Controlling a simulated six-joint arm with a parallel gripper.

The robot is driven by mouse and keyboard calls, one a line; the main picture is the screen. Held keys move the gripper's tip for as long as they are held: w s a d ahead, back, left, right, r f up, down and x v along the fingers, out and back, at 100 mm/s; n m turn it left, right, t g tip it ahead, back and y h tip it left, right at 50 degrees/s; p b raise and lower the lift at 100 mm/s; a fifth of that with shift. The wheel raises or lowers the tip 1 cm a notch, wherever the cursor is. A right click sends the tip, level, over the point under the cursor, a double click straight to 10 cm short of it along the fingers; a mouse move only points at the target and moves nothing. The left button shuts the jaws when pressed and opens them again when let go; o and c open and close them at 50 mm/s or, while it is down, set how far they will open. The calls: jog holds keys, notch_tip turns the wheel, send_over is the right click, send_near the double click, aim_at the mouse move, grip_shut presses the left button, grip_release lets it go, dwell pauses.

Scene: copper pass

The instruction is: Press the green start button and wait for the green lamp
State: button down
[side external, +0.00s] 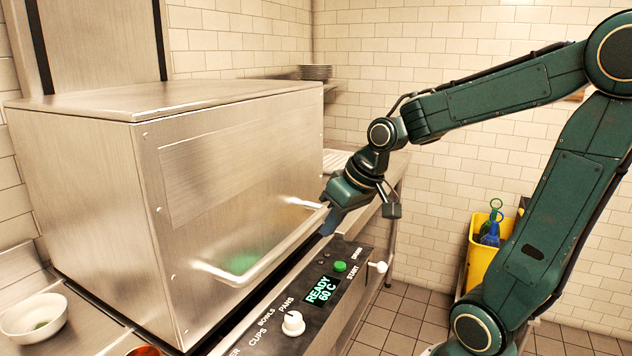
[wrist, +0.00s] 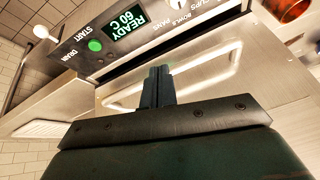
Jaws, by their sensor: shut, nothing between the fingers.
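The green start button (side external: 340,266) sits on the dark control panel of the steel dishwasher (side external: 95,200), beside the word START. It also shows in the wrist view (wrist: 95,46). The display (side external: 322,290) reads READY 60 C. My gripper (side external: 328,228) is shut and empty, above the panel near the front of the machine and apart from the button. In the wrist view its closed fingers (wrist: 158,82) lie below and right of the button. I see no clearly lit green lamp; small dark spots on the panel are too small to tell.
A white dial (side external: 293,323) and a white drain knob (side external: 377,267) stand out from the panel. The door's bar handle (side external: 250,275) juts out close to my gripper.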

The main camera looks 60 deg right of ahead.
jog(key=w+d+f+m, duration=0.2)
jog(key=w+d+f, duration=0.15)
jog(key=d, duration=0.35)
jog(key=m+t, duration=0.2)
jog(key=m, duration=0.1)
send_over(342, 265)
notch_tip(342, 265, down, 5)
jog(key=shift+r+y, duration=0.15)
jog(key=shift+y, duration=0.15)
jog(key=shift+f, duration=4.4)
jog(key=shift+f, duration=0.95)
jog(key=shift+r, duration=0.95)
